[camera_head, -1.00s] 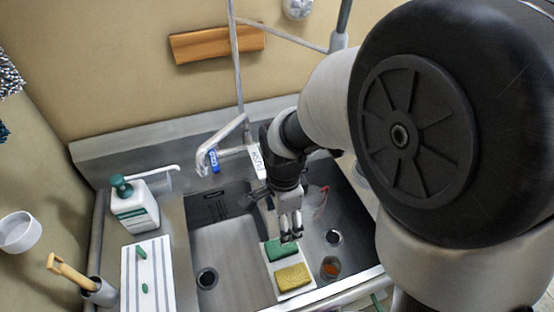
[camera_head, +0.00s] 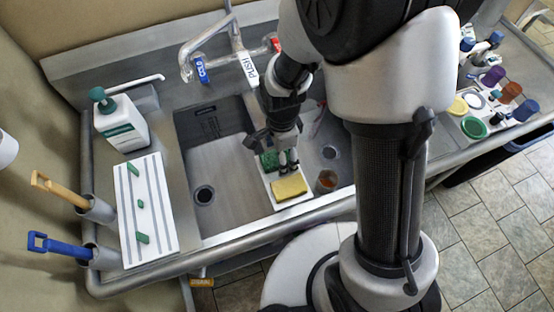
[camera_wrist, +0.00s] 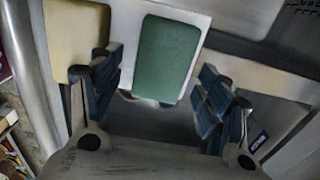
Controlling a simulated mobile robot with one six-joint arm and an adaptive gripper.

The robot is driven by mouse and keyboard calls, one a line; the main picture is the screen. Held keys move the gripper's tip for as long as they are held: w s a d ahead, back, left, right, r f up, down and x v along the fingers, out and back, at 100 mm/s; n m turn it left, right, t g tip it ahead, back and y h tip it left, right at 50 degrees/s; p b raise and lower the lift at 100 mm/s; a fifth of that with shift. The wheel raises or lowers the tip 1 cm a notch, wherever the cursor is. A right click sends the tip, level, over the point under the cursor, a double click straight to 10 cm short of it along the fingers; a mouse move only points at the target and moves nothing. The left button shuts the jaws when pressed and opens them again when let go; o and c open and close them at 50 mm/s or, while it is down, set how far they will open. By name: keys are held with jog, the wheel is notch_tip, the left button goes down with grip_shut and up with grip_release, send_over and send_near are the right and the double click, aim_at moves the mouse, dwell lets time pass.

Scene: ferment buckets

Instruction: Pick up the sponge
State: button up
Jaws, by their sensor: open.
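A green sponge (camera_head: 269,161) and a yellow sponge (camera_head: 290,187) lie on a white tray (camera_head: 266,184) on the divider between the two sink basins. My gripper (camera_head: 287,166) points down over the tray, at the green sponge, and hides part of it in the head view. In the wrist view my gripper (camera_wrist: 157,72) is open, with one finger on each side of the green sponge (camera_wrist: 168,58). The yellow sponge (camera_wrist: 72,40) is beyond the left finger. I cannot tell whether the fingers touch the green sponge.
The faucet (camera_head: 238,55) stands behind the sink, close to my arm. A small amber cup (camera_head: 327,181) is right of the tray. A soap bottle (camera_head: 120,121) and a striped white board (camera_head: 147,210) are left. Cups (camera_head: 508,93) stand far right. The left basin (camera_head: 222,160) is largely clear.

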jog(key=shift+f, duration=0.1)
jog(key=shift+c, duration=0.2)
jog(key=c, duration=0.8)
